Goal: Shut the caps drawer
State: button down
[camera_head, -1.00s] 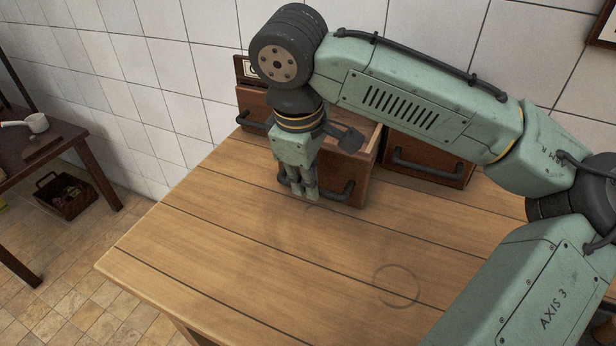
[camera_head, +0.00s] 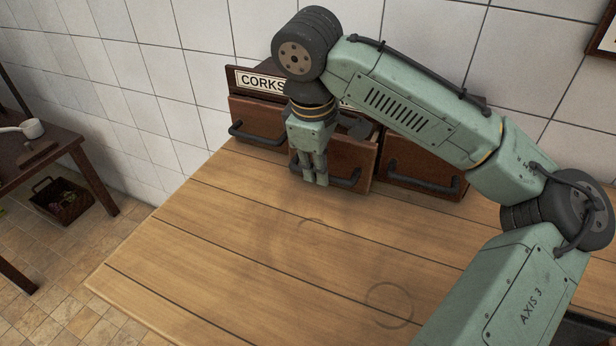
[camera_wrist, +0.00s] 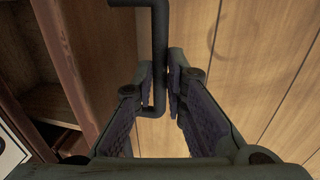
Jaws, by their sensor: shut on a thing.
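The middle drawer (camera_head: 350,157) of the wooden unit stands partly open, its front ahead of its neighbours. Its label is hidden behind my arm, so I cannot read whether it says caps. Its dark bar handle (camera_head: 347,182) runs along the front. My gripper (camera_head: 316,181) points down at the left part of this handle. In the wrist view my gripper (camera_wrist: 167,98) has its fingers shut around the handle (camera_wrist: 158,40). The drawer's front panel (camera_wrist: 108,65) and part of its open inside show at the left there.
The left drawer (camera_head: 258,122), under a "CORKS" label (camera_head: 257,81), and the right drawer (camera_head: 424,167) look shut. The wooden tabletop (camera_head: 240,230) in front is clear. A side table (camera_head: 60,150) and a crate (camera_head: 62,202) on the floor are far left.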

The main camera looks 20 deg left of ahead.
aim_at(328, 150)
jog(key=w+p, duration=0.1)
jog(key=w, duration=0.4)
jog(key=shift+r, duration=0.1)
jog(key=shift+w, duration=0.1)
jog(key=c, duration=1.6)
grip_release()
jog(key=shift+c, duration=0.2)
notch_tip(328, 150, up, 12)
jog(key=s, duration=0.2)
jog(key=shift+s, duration=0.3)
jog(key=shift+f, duration=0.2)
